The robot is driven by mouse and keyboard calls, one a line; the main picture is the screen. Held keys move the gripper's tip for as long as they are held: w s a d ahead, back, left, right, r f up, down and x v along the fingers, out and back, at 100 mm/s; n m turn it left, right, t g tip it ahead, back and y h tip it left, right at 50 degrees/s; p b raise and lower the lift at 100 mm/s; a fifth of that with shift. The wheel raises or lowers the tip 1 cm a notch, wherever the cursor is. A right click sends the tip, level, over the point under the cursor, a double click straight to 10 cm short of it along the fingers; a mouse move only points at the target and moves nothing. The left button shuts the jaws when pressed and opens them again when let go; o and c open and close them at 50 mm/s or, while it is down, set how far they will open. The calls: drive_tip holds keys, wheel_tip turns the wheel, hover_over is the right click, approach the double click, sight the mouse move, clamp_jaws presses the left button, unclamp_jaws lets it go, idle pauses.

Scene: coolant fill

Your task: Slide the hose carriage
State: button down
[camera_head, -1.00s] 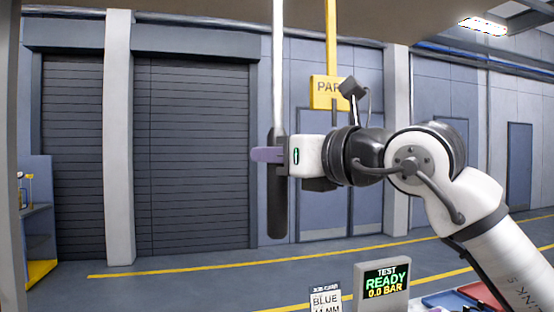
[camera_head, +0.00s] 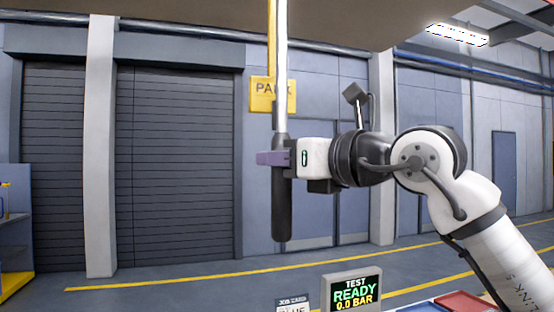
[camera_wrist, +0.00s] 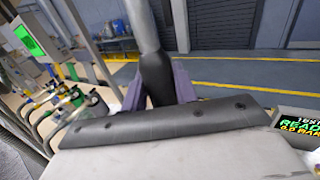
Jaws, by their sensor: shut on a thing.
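A vertical white rod with a thick black grip at its lower end (camera_head: 282,215) hangs from above in the head view. My gripper (camera_head: 272,158) is shut on the black grip near its upper end, with a purple finger showing past its left side. In the wrist view the black grip (camera_wrist: 156,78) stands between my two purple fingers, and the pale rod (camera_wrist: 141,25) rises above it. The hose carriage itself cannot be told apart in these views; the rod's top runs out of the frame.
A yellow PARK sign (camera_head: 268,95) hangs behind the rod. A test display (camera_head: 352,293) reads READY 0.0 BAR below, beside a job card (camera_head: 292,304). Several hoses with coloured fittings (camera_wrist: 75,100) are at the left in the wrist view. Air around the grip looks clear.

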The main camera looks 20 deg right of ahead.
drive_tip(key=shift+d+r, duration=0.15)
drive_tip(key=shift+d, duration=0.05)
drive_tip(key=c, duration=1.1)
unclamp_jaws()
drive_tip(key=shift+s, duration=0.1)
drive_tip(key=b+v, duration=0.3)
drive_tip(key=v, duration=1)
drive_tip(key=shift+s+d+b, duration=0.2)
drive_tip(key=shift+s+b, duration=0.1)
drive_tip(key=shift+b, duration=0.05)
